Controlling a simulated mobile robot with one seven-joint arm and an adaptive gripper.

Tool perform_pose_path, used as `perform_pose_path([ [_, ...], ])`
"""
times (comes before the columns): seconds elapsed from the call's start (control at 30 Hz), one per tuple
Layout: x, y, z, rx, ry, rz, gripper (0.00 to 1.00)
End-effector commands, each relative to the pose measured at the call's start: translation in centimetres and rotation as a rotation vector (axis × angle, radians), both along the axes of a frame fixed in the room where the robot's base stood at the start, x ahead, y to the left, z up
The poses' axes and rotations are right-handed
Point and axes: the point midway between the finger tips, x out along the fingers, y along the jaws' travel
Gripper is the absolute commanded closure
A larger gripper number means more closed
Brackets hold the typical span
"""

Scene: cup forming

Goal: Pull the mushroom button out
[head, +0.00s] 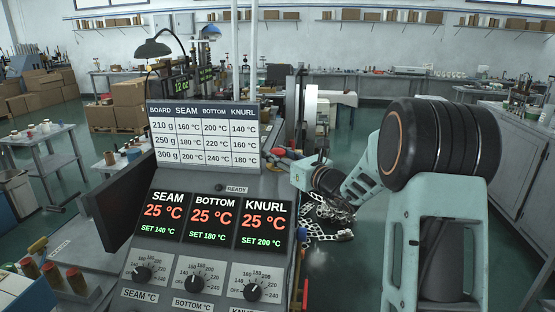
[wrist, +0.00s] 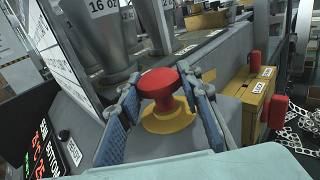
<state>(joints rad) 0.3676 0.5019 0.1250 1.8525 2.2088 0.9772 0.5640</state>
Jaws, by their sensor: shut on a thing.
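The mushroom button (wrist: 158,84) shows in the wrist view as a red domed cap with a narrower red stem, above a round yellow base (wrist: 167,118). My gripper (wrist: 158,82) has its two blue-padded fingers on either side of the red cap, shut on it.
The control panel (head: 213,187) shows three red 25 °C readings above several dials. In the wrist view, metal cups (wrist: 95,30) stand behind the button, and a yellow box (wrist: 256,98) and a red knob (wrist: 277,112) stand to its right. Scrap strip (head: 328,213) lies beside the machine.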

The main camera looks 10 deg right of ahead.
Motion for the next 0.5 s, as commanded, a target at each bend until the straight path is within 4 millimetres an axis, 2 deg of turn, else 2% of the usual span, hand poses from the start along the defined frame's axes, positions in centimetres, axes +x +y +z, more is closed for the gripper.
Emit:
perform_pose_path([
  [0.27, 0.03, -0.02, 0.61, 0.001, -0.007, 0.0, 1.0],
  [0.3, 0.03, -0.02, 0.64, 0.001, -0.007, 0.0, 0.63],
  [0.43, 0.02, -0.01, 0.57, 0.002, -0.006, 0.0, 0.49],
  [0.5, 0.02, -0.01, 0.51, 0.001, -0.005, 0.0, 0.48],
])
